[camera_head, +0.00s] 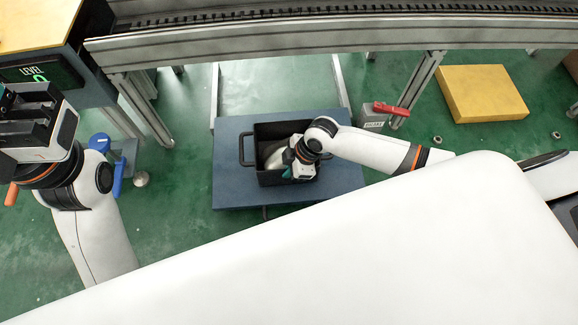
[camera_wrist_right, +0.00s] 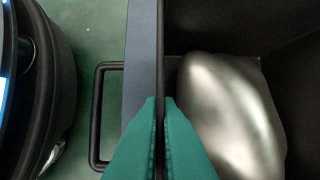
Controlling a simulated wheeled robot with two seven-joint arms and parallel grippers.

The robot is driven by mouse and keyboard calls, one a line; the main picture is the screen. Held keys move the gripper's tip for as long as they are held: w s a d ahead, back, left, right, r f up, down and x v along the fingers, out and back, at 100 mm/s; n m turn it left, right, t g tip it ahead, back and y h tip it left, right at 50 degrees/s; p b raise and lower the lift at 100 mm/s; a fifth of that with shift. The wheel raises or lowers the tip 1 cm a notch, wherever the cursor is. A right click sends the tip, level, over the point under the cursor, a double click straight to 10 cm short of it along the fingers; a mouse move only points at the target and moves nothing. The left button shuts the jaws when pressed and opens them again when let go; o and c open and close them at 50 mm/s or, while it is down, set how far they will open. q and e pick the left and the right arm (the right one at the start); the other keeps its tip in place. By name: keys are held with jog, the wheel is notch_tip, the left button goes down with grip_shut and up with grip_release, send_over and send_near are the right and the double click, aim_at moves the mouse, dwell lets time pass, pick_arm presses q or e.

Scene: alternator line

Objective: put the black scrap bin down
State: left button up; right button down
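The black scrap bin (camera_head: 272,133) is upright over the blue platform (camera_head: 232,190), with a loop handle on its left side. I cannot tell whether it rests on the platform or hangs just above it. A rounded silvery metal piece (camera_wrist_right: 225,115) lies inside the bin. My right gripper (camera_head: 288,173) is at the bin's near side. In the right wrist view its teal fingers (camera_wrist_right: 160,105) are closed on the thin bin wall, one on each side. My left gripper (camera_head: 28,112) is at the far left, away from the bin; its fingertips are unclear.
A conveyor frame (camera_head: 300,42) runs along the back, with legs on the floor. A red-handled clamp (camera_head: 390,108) is right of the platform. A yellow block (camera_head: 480,92) lies at the back right. A display table (camera_head: 40,72) and blue items (camera_head: 118,178) are at left.

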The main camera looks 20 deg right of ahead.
jog(key=shift+w, duration=0.15)
jog(key=shift+f, duration=0.15)
jog(key=c, duration=1.9)
grip_release()
jog(key=shift+f, duration=0.15)
jog(key=shift+c, duration=0.2)
jog(key=o, duration=0.3)
